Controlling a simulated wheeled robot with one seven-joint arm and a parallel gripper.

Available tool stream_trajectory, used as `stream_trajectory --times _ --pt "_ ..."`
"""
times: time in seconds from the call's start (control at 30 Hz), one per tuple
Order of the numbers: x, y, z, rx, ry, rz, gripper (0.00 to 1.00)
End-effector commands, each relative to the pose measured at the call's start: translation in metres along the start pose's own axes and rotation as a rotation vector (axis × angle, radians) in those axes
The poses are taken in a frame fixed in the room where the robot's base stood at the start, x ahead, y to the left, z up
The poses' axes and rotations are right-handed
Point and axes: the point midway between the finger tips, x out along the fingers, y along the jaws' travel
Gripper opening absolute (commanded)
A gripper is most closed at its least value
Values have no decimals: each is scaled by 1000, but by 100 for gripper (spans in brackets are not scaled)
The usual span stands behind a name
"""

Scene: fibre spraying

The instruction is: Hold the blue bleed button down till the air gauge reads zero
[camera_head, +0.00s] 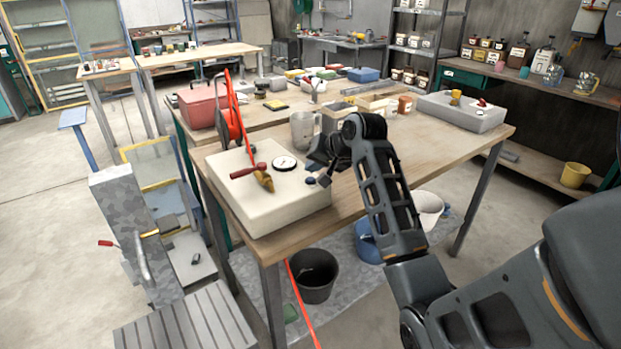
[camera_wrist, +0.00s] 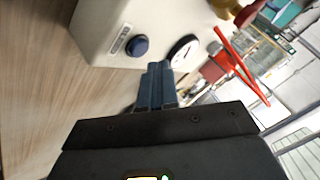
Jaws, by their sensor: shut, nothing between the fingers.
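The cream air box (camera_head: 262,205) stands on the near left corner of the workbench. Its round white air gauge (camera_head: 285,163) faces up; it also shows in the wrist view (camera_wrist: 184,47), but its reading is too small to tell. The blue bleed button (camera_wrist: 137,46) is on the box beside a small label plate, and it also shows in the head view (camera_head: 310,181). My gripper (camera_head: 323,179) is beside the box's right side. In the wrist view my shut, empty fingers (camera_wrist: 158,66) appear between button and gauge, apart from the button.
A red handle (camera_head: 248,171) and a brass fitting (camera_head: 264,181) are on the box left of the gauge. A red hose (camera_head: 235,100) rises behind it. A black bucket (camera_head: 314,277) is below.

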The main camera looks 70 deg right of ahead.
Motion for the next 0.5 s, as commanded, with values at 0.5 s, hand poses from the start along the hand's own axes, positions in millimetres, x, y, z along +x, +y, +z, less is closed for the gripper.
stream_trajectory --times 0.5 --pt "-31 -23 -23 -1 2 -1 0"
